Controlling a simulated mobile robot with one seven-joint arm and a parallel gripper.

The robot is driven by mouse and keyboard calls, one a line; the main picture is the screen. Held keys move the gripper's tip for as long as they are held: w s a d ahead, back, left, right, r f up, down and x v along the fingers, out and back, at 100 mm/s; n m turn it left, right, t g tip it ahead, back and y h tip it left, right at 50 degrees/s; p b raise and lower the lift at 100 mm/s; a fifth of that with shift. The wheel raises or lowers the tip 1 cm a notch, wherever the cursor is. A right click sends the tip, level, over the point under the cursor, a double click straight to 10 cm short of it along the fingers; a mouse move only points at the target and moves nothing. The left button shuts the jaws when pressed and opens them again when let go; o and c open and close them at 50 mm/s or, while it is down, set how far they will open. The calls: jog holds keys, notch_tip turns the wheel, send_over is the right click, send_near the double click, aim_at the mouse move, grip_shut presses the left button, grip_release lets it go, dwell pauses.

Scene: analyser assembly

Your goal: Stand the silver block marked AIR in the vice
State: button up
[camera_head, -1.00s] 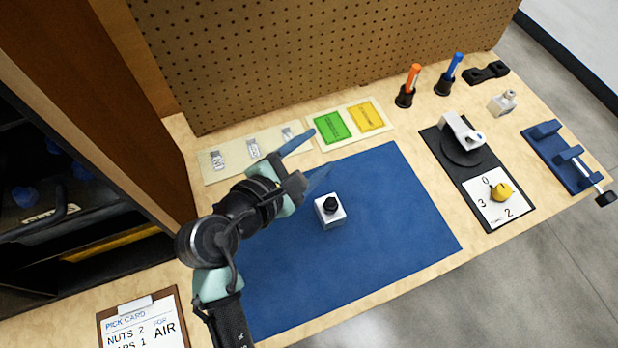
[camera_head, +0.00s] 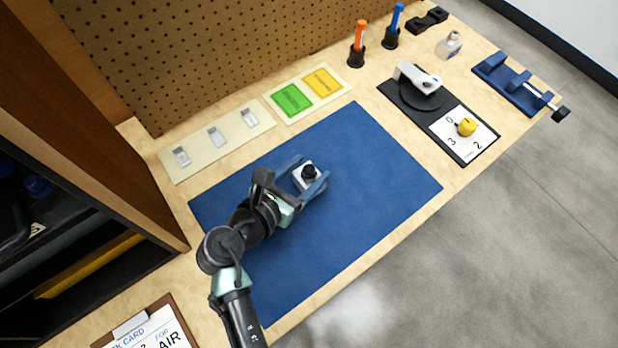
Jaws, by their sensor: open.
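Another small silver block (camera_head: 449,46) stands left of the vice. The mat's right part is clear.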

jog(key=x, duration=0.4)
jog(key=shift+w, duration=0.1)
grip_shut()
